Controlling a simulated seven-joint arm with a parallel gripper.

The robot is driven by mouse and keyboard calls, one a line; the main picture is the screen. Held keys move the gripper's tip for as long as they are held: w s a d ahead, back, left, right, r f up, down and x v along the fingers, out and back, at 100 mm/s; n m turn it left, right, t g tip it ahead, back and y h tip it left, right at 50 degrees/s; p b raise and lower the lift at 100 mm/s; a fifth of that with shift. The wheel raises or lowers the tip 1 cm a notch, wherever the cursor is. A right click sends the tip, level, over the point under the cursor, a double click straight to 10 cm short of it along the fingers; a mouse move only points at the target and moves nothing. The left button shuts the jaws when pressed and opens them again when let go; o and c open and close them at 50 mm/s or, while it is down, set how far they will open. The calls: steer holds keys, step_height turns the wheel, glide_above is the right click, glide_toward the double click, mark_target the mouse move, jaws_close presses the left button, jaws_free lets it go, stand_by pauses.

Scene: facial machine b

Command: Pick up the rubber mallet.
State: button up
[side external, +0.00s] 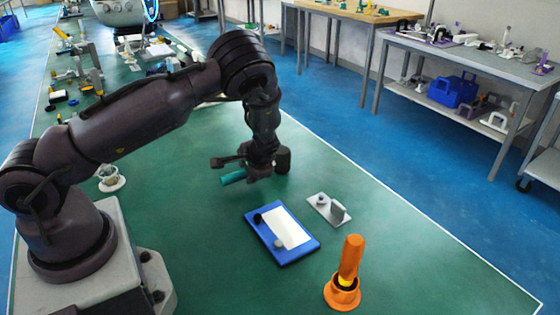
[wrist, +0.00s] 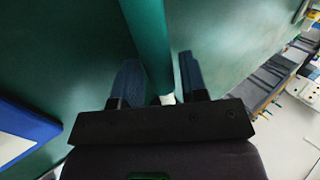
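A teal handle (side external: 233,177), which I take to be the rubber mallet's, sticks out to the left of my gripper (side external: 243,163) in the side external view. In the wrist view the teal handle (wrist: 150,45) runs down from the top edge between the two dark fingers of my gripper (wrist: 160,72). A small white part shows at its lower end. The handle lies close to the left finger, and a narrow gap shows beside the right finger. The mallet's head cannot be made out clearly. Whether the handle rests on the table cannot be told.
A blue tray (side external: 256,235) with a white panel lies on the green table. Beside it is a small grey plate (side external: 320,205) with upright parts. An orange tool (side external: 351,257) stands upright in an orange holder nearer the front. The table right of my gripper is largely clear.

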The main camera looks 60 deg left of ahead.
steer(key=shift+a+f, duration=0.2)
steer(key=shift+f, duration=0.1)
steer(key=c, duration=0.7)
steer(key=shift+c, duration=0.2)
steer(key=shift+r, duration=0.15)
steer(key=shift+r, duration=0.45)
step_height(320, 180, up, 3)
steer(key=shift+s+d+f, duration=0.1)
steer(key=shift+d+f, duration=0.05)
steer(key=s+d+r, duration=0.6)
steer(key=s+r, duration=0.3)
steer(key=s, duration=0.3)
steer(key=shift+s, duration=0.2)
